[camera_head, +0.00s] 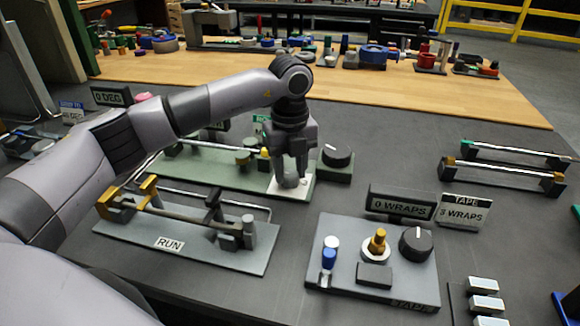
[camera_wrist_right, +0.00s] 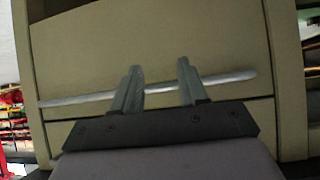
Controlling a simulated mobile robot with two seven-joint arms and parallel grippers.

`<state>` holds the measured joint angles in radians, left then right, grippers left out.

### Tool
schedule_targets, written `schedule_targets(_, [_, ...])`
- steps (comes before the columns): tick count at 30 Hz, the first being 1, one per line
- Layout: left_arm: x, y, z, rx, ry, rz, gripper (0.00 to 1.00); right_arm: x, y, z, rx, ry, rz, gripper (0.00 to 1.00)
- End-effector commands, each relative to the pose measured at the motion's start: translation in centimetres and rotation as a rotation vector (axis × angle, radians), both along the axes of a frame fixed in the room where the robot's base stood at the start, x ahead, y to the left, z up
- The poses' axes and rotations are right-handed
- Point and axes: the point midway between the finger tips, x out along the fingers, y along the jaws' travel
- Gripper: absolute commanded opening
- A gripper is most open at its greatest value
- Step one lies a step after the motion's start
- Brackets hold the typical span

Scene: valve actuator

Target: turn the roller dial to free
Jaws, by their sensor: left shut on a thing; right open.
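My left gripper (camera_head: 290,180) points down over a white plate (camera_head: 276,192) at the right end of the green base (camera_head: 230,171). It is shut on a small part there, apparently a dial; the fingers hide most of it, so its setting cannot be read. A black round knob (camera_head: 337,153) with a white mark stands on a green block just right of the gripper, apart from it. My right gripper (camera_wrist_right: 158,78) is open and empty in the right wrist view and does not show in the head view.
A grey RUN fixture (camera_head: 210,250) lies in front of the left arm. A TAPE panel (camera_head: 350,290) with its own black knob (camera_head: 416,242) is at front right. Two bar fixtures (camera_head: 505,175) lie farther right. The right wrist view shows a beige panel (camera_wrist_right: 225,45) and a silver bar (camera_wrist_right: 80,102).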

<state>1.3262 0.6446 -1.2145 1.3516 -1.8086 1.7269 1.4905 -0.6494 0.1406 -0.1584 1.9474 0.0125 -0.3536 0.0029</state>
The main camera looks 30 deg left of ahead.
Motion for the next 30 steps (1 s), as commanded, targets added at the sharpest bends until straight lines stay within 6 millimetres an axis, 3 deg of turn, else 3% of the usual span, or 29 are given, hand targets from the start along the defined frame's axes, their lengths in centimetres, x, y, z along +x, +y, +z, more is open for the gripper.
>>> schedule_targets(6, [0.1,0.0,0.1,0.0,-0.003,0.0,0.09,0.0,0.0,0.1,0.0,-0.001,0.0,0.43])
schedule_targets(7, [0.1,0.0,0.1,0.0,-0.003,0.0,0.46,0.0,0.0,0.1,0.0,-0.001,0.0,0.43])
schedule_targets(9, [0.1,0.0,0.1,0.0,-0.003,0.0,0.65,0.0,0.0,0.1,0.001,-0.001,0.001,0.43])
schedule_targets(20, [0.1,0.0,0.6,-0.001,-0.002,-0.001,0.65,0.0,0.1,0.0,0.001,-0.001,0.001,0.43])
schedule_targets(30, [0.1,0.0,5.8,0.0,-0.004,-0.001,0.65,0.0,0.1,-0.3,0.002,-0.002,0.0,0.43])
